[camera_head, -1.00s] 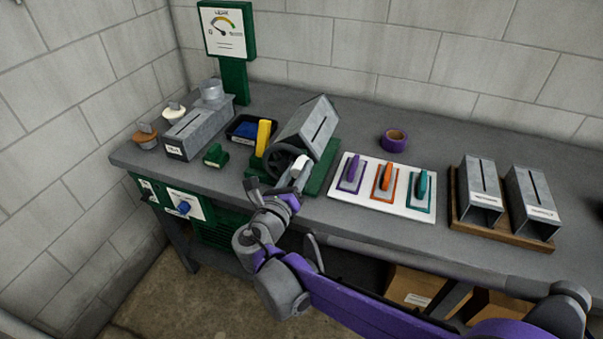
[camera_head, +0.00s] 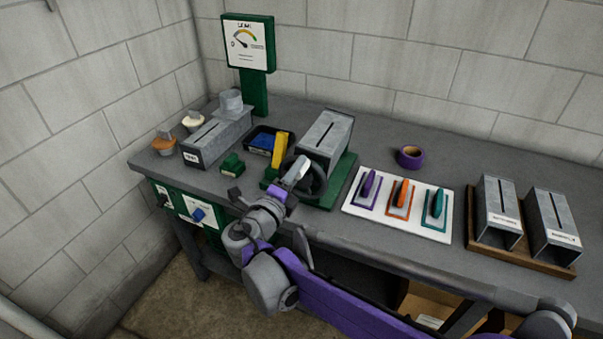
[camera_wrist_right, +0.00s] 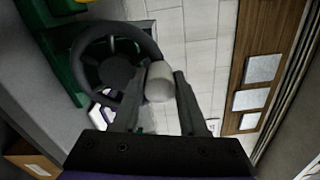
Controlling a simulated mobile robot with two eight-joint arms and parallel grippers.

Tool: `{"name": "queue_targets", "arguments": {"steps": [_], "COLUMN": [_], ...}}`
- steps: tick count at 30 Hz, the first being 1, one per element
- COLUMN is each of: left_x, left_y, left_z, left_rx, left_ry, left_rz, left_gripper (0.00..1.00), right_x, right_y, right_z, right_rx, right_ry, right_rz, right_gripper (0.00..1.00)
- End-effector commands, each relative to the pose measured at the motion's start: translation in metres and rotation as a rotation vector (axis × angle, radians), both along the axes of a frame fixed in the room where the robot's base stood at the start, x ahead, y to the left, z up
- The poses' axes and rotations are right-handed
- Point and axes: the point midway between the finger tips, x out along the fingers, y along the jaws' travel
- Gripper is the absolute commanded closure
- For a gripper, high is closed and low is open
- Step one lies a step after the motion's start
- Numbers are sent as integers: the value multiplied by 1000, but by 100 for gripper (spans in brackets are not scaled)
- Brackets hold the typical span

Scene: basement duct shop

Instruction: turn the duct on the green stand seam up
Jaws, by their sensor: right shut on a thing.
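The grey sheet-metal duct (camera_head: 326,134) lies on the green stand (camera_head: 342,180) in the head view. Its dark seam slot runs along the face that now points up, and the duct looks about level. A dark handwheel (camera_head: 318,180) is at the stand's near end; it also shows in the wrist view (camera_wrist_right: 84,62). My right gripper (camera_head: 294,178) is at the wheel's near left side. In the wrist view its fingers (camera_wrist_right: 158,88) are shut on the wheel's pale knob (camera_wrist_right: 159,80). My left gripper is not in view.
A yellow upright piece (camera_head: 280,150) stands left of the wheel, by a black tray (camera_head: 258,138). A gauge sign (camera_head: 249,44) stands behind. Right are a white board (camera_head: 352,207) with coloured handled tools, a purple tape roll (camera_head: 411,158) and two ducts on a wooden board (camera_head: 485,246).

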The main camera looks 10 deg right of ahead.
Motion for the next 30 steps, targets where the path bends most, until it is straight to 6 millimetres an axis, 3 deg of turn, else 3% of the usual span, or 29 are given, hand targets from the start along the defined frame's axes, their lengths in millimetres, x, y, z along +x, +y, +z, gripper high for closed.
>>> {"name": "queue_targets", "arguments": {"steps": [22, 23, 27, 30], "left_x": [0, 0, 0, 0], "left_y": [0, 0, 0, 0], "left_z": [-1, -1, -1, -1], "left_rx": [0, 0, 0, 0], "left_ry": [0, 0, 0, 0], "left_rz": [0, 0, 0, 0], "left_gripper": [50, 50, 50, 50], "right_x": [3, 3, 3, 3], "right_y": [5, 5, 5, 5], "right_z": [1, 1, 1, 0], "right_rx": [-76, -76, -76, -76], "right_ry": [51, 51, 51, 51], "right_rz": [2, 2, 2, 1], "right_gripper": [100, 56, 31, 28]}}
